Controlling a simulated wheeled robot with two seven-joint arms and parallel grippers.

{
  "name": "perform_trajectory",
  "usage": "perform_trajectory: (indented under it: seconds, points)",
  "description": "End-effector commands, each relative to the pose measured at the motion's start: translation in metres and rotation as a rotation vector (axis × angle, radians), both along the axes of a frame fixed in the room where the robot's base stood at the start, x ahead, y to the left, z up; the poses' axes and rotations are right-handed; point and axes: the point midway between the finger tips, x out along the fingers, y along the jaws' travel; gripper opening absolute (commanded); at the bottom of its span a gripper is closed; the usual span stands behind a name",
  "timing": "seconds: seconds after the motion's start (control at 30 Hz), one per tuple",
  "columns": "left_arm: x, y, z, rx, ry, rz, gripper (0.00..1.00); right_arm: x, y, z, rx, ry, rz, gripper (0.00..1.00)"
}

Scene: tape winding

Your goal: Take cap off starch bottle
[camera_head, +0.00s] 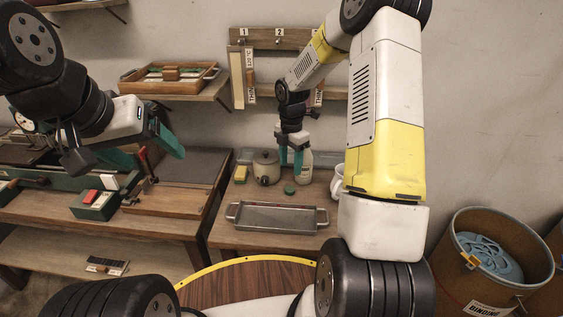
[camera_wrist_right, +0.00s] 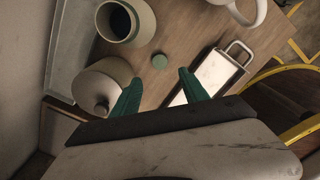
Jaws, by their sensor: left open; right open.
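The starch bottle (camera_head: 305,167) stands upright on the small wooden table, partly hidden behind my right gripper. In the right wrist view its open, dark mouth (camera_wrist_right: 118,21) faces up with no cap on it. A green cap (camera_head: 290,187) lies on the table beside the bottle; it also shows in the right wrist view (camera_wrist_right: 159,61), between and beyond the fingertips. My right gripper (camera_head: 291,160) is open and empty above the table, apart from the cap. My left gripper (camera_head: 150,150) is open and empty over the left bench.
A lidded pot (camera_head: 266,168) stands left of the bottle, and a white mug (camera_head: 338,183) stands right. A metal tray (camera_head: 278,217) lies along the table's front. A wooden shelf board with hooks (camera_head: 278,42) hangs behind. A bin (camera_head: 497,260) stands at right.

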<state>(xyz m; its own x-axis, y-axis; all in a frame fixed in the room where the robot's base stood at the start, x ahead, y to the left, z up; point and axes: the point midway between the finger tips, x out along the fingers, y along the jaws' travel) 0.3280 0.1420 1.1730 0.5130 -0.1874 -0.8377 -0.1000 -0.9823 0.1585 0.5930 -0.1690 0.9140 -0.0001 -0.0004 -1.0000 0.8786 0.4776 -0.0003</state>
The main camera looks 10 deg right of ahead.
Motion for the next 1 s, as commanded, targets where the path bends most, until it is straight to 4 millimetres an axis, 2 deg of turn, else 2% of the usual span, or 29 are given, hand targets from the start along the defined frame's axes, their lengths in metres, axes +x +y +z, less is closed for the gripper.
perform_trajectory:
  seconds: [0.23,0.37,0.5,0.7,0.83,1.0]
  points:
    - [0.0,0.0,0.0,0.0,0.0,0.0,0.8,-0.002,0.0,0.029,-0.003,-0.013,-0.032,0.52]
    - [0.0,0.0,0.0,0.0,0.0,0.0,0.8,-0.017,0.0,0.07,-0.008,-0.06,-0.195,0.52]
    - [0.0,0.0,0.0,0.0,0.0,0.0,0.8,-0.053,0.002,0.133,0.02,-0.143,-0.511,0.52]
    - [0.0,0.0,0.0,0.0,0.0,0.0,0.8,-0.121,0.007,0.205,0.147,-0.242,-1.003,0.52]
    - [0.0,0.0,0.0,0.0,0.0,0.0,0.8,-0.17,0.011,0.235,0.283,-0.269,-1.318,0.52]
    - [0.0,0.0,0.0,0.0,0.0,0.0,0.8,-0.225,0.019,0.254,0.486,-0.238,-1.672,0.52]
